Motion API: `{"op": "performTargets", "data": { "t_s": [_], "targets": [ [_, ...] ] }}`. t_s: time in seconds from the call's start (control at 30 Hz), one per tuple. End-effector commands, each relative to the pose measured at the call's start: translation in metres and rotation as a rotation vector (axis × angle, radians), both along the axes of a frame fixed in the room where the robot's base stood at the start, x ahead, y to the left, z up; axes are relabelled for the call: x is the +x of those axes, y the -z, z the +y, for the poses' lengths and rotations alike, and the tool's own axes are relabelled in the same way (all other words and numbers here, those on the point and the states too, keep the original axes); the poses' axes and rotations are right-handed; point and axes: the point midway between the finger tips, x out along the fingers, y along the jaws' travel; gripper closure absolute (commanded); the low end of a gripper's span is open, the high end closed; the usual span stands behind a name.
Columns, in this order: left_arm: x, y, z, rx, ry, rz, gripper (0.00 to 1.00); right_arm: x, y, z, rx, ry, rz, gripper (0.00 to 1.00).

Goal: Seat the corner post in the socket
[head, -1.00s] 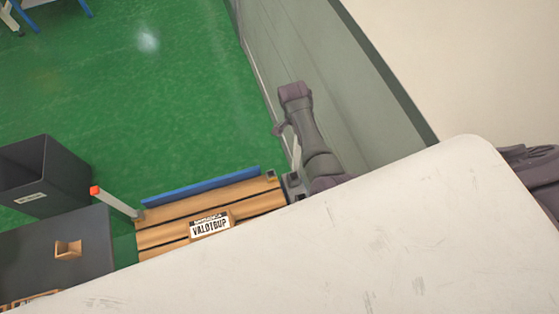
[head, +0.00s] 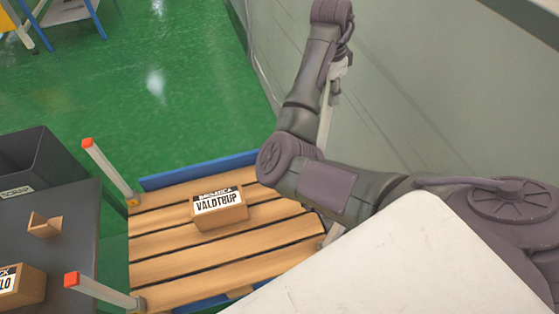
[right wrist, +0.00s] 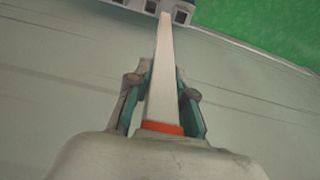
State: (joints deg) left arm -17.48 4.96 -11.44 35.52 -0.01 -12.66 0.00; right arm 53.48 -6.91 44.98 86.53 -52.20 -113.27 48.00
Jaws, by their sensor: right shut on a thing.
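My right gripper (head: 338,70) is at the upper right of the head view, small and partly hidden by my arm. In the right wrist view, my right gripper (right wrist: 160,98) is shut on a pale corner post (right wrist: 163,75), close to its orange cap. The post points away towards a small grey bracket (right wrist: 181,13) at the top edge; I cannot tell whether they touch. In the head view, the post (head: 325,118) shows as a pale strip whose lower part passes behind my forearm. The socket at that corner is hidden in the head view. My left gripper is not in view.
The slatted wooden pallet (head: 165,225) carries a labelled box (head: 218,206). Orange-capped posts stand at its far-left (head: 110,170) and near-left (head: 100,291) corners. A dark surface (head: 70,215) and black bin (head: 45,160) are left; a grey wall (head: 430,95) is right.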

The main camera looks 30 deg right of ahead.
Motion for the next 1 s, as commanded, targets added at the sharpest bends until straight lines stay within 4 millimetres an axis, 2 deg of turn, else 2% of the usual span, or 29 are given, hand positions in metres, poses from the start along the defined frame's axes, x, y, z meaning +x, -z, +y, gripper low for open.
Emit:
{"op": "performTargets", "data": {
  "t_s": [0.2, 0.4, 0.53, 0.77, 1.0],
  "targets": [
    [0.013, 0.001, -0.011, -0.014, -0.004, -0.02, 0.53, 0.034, 0.023, 0.023, 0.002, -0.007, 0.001, 1.0],
    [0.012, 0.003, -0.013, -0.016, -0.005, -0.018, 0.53, 0.072, 0.05, 0.046, 0.001, -0.005, 0.0, 1.0],
    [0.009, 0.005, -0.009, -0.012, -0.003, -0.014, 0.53, 0.089, 0.061, 0.056, 0.0, -0.003, -0.001, 1.0],
    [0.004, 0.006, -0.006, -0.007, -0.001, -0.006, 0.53, 0.096, 0.074, 0.061, 0.0, 0.001, -0.001, 1.0],
    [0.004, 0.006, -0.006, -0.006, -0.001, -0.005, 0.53, 0.096, 0.106, 0.061, 0.0, 0.0, 0.0, 1.0]
  ]
}}
